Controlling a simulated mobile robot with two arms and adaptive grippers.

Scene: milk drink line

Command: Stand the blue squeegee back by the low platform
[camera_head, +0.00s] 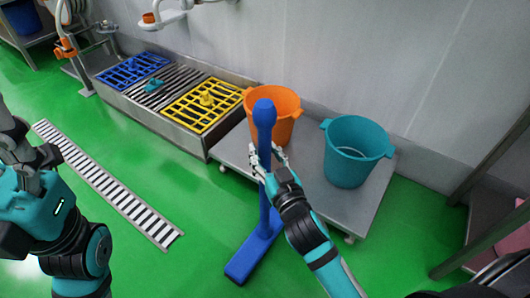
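The blue squeegee (264,205) stands about upright, its wide head on the green floor and its handle top pointing up. It is just in front of the grey low platform (235,150), which carries an orange bucket (285,104) and a teal bucket (347,158). My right gripper (268,160) has its fingers on both sides of the squeegee's handle and looks shut on it. The handle hides part of the fingers. My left gripper (22,150) is at the left edge, away from the squeegee; its fingertips are not clear.
A metal trough with blue (132,69) and yellow (203,105) grates stands against the wall, left of the platform. A slotted floor drain (108,185) runs across the floor. A rack post (455,245) stands at the right. Open green floor lies between drain and squeegee.

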